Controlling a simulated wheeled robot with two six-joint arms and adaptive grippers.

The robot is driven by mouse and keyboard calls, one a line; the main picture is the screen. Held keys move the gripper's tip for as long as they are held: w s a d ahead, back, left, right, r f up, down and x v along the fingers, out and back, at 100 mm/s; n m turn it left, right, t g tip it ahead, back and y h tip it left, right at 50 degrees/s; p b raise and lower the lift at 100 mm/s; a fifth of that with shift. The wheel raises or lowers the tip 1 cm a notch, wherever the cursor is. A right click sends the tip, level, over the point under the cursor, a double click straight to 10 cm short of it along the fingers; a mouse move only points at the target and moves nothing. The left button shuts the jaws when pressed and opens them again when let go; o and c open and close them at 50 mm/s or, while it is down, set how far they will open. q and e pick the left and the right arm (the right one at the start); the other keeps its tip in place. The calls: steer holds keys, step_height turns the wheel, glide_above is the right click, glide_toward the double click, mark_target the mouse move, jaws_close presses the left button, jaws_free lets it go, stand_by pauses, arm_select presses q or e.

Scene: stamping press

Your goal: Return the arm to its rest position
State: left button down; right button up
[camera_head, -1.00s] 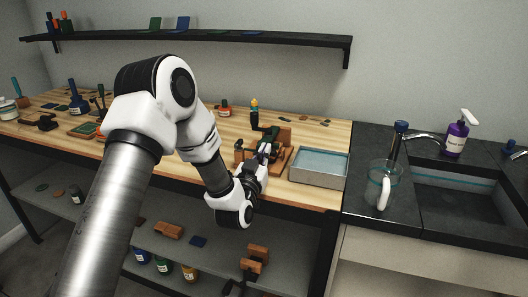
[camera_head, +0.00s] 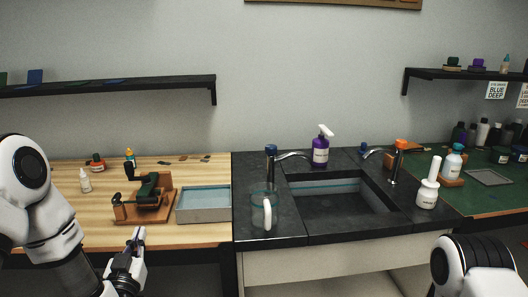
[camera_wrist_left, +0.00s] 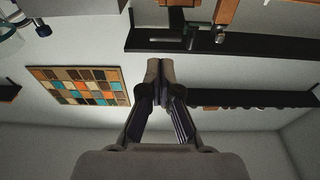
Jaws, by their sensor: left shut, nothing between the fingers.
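My left gripper (camera_head: 134,243) is in the lower left of the head view, in front of the wooden bench's front edge and below the green press. Its fingers are shut with nothing between them. The left wrist view shows the shut fingers (camera_wrist_left: 160,72) against the wall, with no object held. The green stamping press (camera_head: 148,190) stands on its wooden base on the bench, apart from the gripper. My right arm shows only as a white and black joint at the lower right of the head view; its gripper is out of frame.
A grey tray (camera_head: 204,205) sits right of the press. A glass jug (camera_head: 258,210) stands by the sink (camera_head: 345,195). A purple soap bottle (camera_head: 320,150) is behind it. A green mat (camera_head: 490,200) lies at the right. A dark shelf (camera_head: 120,87) hangs over the bench.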

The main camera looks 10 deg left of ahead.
arm_select(q)
steer(key=s+d+f+m+g+h+p, duration=0.1)
steer(key=s+d+f+g, duration=0.25)
steer(key=f, duration=0.45)
steer(key=s+d+f+m+g+h+p, duration=0.1)
steer(key=s+d+f+g+h, duration=0.15)
steer(key=s+f, duration=0.4)
steer(key=s+d+f+m+g+p, duration=0.1)
steer(key=s+d+f+g, duration=0.2)
steer(key=f, duration=0.6)
steer(key=s+f+g, duration=0.3)
steer(key=s+g, duration=0.2)
steer(key=s, duration=0.4)
steer(key=s+d+f+n+g, duration=0.1)
steer(key=s+f+g, duration=0.3)
steer(key=s, duration=0.5)
steer(key=shift+s+d+f+g+h, duration=0.25)
steer(key=shift+s+g+h, duration=0.1)
steer(key=shift+g, duration=0.35)
